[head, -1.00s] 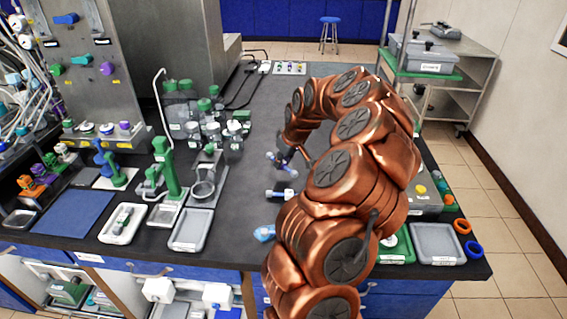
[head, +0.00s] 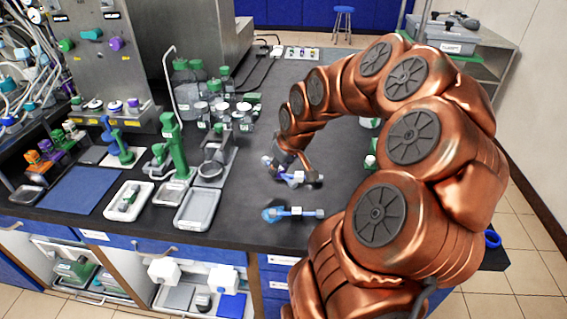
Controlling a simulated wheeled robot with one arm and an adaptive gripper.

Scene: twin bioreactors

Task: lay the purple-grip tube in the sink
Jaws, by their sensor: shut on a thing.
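My gripper (head: 287,163) is small in the head view, low over the middle of the dark bench. It is shut on a slim tube (head: 271,165) with a pale end; its grip looks purple-blue, so I take it for the purple-grip tube. It overlaps another tube (head: 313,178) with a white end, and I cannot tell whether they touch. A light-blue-grip tube (head: 276,214) lies on the bench nearer to me, apart from the gripper. I cannot make out a sink for certain; a tall thin white gooseneck pipe (head: 166,72) rises at the left.
A grey tray (head: 197,222), a white tray (head: 111,208) and a green stand (head: 172,150) are left of the gripper. Green-capped bottles (head: 197,72) crowd behind. Bench between the grey tray and the light-blue-grip tube is clear. My arm hides the right side.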

